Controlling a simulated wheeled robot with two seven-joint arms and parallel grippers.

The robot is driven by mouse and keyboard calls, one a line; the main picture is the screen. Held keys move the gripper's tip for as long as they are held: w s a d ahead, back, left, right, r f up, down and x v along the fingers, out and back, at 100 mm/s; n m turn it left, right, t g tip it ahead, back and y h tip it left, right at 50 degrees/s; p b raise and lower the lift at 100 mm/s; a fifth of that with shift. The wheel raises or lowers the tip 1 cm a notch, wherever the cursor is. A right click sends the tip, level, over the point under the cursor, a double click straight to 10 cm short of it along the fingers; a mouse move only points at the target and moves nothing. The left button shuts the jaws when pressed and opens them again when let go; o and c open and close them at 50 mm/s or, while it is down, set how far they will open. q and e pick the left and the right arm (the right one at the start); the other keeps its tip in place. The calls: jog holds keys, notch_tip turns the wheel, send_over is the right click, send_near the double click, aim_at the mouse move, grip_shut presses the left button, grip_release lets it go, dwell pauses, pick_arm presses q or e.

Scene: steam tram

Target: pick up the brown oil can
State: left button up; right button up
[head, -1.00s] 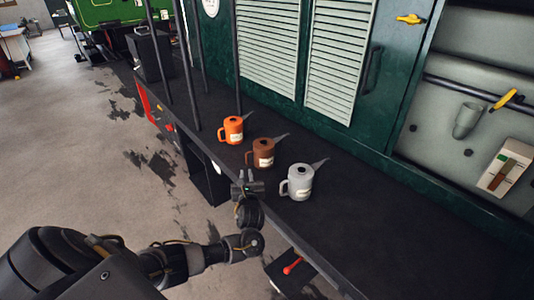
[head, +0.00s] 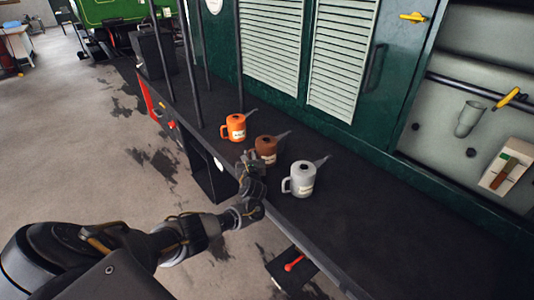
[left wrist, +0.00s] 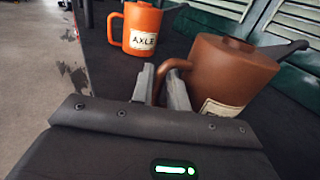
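The brown oil can (head: 266,149) stands upright on the dark running board, between the orange and grey cans. In the left wrist view the brown can (left wrist: 232,78) is close on the right, with its curved handle on the left side. My left gripper (head: 250,163) is at that handle. In the wrist view its two fingers (left wrist: 160,82) stand close together on either side of the handle, one inside the loop, with little gap. The can's base looks to be on the board. My right gripper is not in view.
An orange can labelled AXLE (head: 234,127) stands just behind, and a grey can (head: 300,179) stands nearer in front. Dark upright poles (head: 190,65) rise at the left. The green louvred wall (head: 343,55) bounds the back. The board is clear at right.

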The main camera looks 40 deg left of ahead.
pick_arm(q)
jog(key=shift+w+a, duration=0.15)
jog(key=shift+a, duration=0.05)
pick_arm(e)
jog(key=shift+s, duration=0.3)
pick_arm(q)
jog(key=shift+c, duration=0.5)
grip_shut()
jog(key=shift+r, duration=0.1)
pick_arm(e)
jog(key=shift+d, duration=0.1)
pick_arm(q)
jog(key=shift+r, duration=0.4)
notch_tip(320, 180, up, 3)
jog(key=shift+f, duration=0.2)
jog(key=s+d+r+p, duration=0.7)
jog(key=s+r, duration=0.2)
jog(key=s, duration=0.2)
jog(key=shift+s+d+r, duration=0.25)
jog(key=shift+s+d, duration=0.1)
jog(key=shift+d, duration=0.05)
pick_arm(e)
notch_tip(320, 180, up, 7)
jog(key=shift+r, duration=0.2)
